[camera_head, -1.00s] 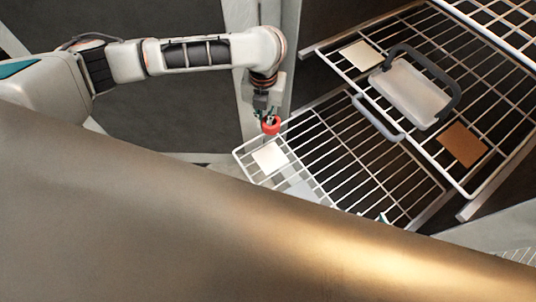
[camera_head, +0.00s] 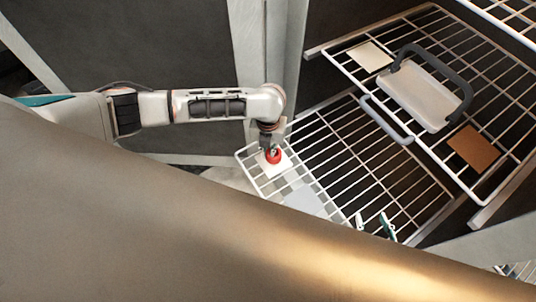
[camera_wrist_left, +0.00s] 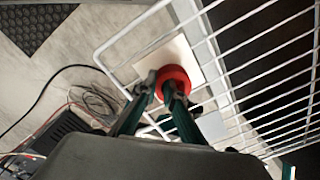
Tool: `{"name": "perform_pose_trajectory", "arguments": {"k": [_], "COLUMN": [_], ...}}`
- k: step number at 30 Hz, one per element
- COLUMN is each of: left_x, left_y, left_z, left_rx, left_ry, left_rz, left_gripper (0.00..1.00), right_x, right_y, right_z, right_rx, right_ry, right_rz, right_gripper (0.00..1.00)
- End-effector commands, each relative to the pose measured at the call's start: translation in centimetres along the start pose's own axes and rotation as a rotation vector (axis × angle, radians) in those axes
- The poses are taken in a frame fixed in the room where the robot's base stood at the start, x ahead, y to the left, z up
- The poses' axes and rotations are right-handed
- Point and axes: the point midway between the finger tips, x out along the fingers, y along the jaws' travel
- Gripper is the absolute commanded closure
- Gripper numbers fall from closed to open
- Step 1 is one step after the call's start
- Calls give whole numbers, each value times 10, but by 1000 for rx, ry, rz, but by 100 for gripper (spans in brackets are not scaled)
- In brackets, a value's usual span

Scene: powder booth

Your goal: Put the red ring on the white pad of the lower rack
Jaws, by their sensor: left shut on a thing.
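The red ring (camera_head: 273,156) is held by my left gripper (camera_head: 271,150), which is shut on it. In the head view the ring is over the white pad (camera_head: 267,170) at the left end of the lower rack (camera_head: 370,165). The left wrist view shows the ring (camera_wrist_left: 176,76) at the fingertips (camera_wrist_left: 162,82), over the white pad (camera_wrist_left: 150,62). I cannot tell whether the ring touches the pad. My right gripper (camera_head: 374,224) shows only its two separated fingertips, near the lower rack's front edge; it looks open and empty.
A grey pad (camera_head: 303,200) lies beside the white one. The upper rack (camera_head: 432,142) holds a pale pad (camera_head: 370,56), a brown pad (camera_head: 473,148) and a white tray with a dark handle (camera_head: 425,96). A large metal surface (camera_head: 200,235) hides the foreground.

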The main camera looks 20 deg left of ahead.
Motion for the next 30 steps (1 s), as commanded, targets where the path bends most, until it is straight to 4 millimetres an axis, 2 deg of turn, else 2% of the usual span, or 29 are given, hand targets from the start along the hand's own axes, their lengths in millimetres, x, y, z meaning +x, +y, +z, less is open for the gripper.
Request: {"name": "perform_pose_trajectory", "arguments": {"k": [1, 3, 15, 16, 18, 30], "left_x": [10, 18, 22, 22, 22, 16], "left_y": [0, 0, 0, 0, 0, 0], "left_z": [-1, 0, 0, 0, 0, 0], "left_rx": [-2, -1, 0, 0, 0, 0], "left_ry": [1, 1, -1, -1, -1, -1], "left_rz": [2, 1, 1, 1, 1, 0], "left_gripper": [100, 100, 100, 86, 74, 74], "right_x": [2, 3, 4, 4, 4, 2], "right_y": [0, 0, 0, 0, 0, 1], "right_z": [4, 7, 12, 11, 10, 4], "right_rx": [0, 0, 0, 0, 0, 1], "right_ry": [-2, -5, -13, -12, -11, -2], "right_rz": [0, 0, 1, 1, 1, 3], "right_gripper": [60, 60, 60, 60, 60, 60]}}
